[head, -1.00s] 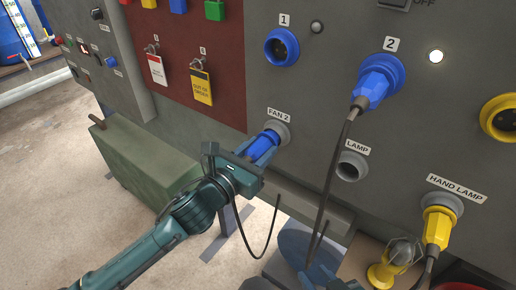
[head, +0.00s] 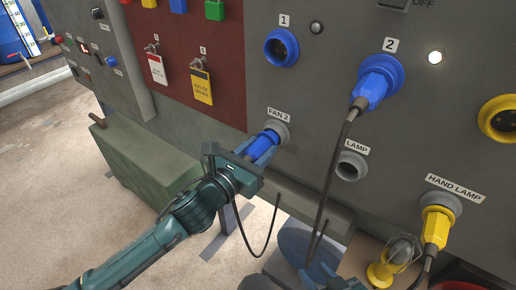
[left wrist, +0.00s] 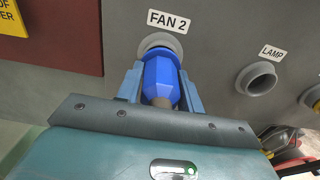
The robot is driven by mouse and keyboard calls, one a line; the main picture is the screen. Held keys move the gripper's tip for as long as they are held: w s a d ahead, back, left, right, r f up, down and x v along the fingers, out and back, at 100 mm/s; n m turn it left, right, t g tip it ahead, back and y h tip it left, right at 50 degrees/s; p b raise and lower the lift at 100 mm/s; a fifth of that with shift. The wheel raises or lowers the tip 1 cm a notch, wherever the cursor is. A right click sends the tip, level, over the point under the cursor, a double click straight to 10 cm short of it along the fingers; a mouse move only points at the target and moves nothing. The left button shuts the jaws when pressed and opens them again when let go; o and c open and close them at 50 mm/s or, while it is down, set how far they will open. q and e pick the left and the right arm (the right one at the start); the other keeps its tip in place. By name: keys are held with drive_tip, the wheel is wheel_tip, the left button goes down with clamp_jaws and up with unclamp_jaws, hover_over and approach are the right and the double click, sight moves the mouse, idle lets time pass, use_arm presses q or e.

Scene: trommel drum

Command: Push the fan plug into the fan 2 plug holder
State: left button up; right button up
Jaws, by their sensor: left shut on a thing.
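The blue fan plug (head: 266,143) is held in my left gripper (head: 264,149), which is shut on it. The plug points into the grey round fan 2 plug holder (head: 283,131) under the FAN 2 label. In the left wrist view the blue plug (left wrist: 160,80) sits between both fingers, its front end at the grey holder ring (left wrist: 160,42). The plug lines up with the holder. How deep it sits inside is hidden. A dark cable (head: 246,240) hangs in a loop below my gripper.
To the right are the empty grey LAMP holder (head: 351,166), a blue plug in socket 2 (head: 378,80) with a hanging cable, and a yellow HAND LAMP plug (head: 437,226). Blue socket 1 (head: 281,47) is empty above. A green box (head: 140,165) stands at lower left.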

use_arm(q)
drive_tip(key=shift+w+d, duration=0.3)
drive_tip(key=shift+w, duration=0.1)
drive_tip(key=o, duration=1.3)
drive_tip(key=shift+o, duration=0.2)
drive_tip(key=shift+s+a, duration=0.1)
drive_tip(key=b+v, duration=0.1)
drive_tip(key=v, duration=1.2)
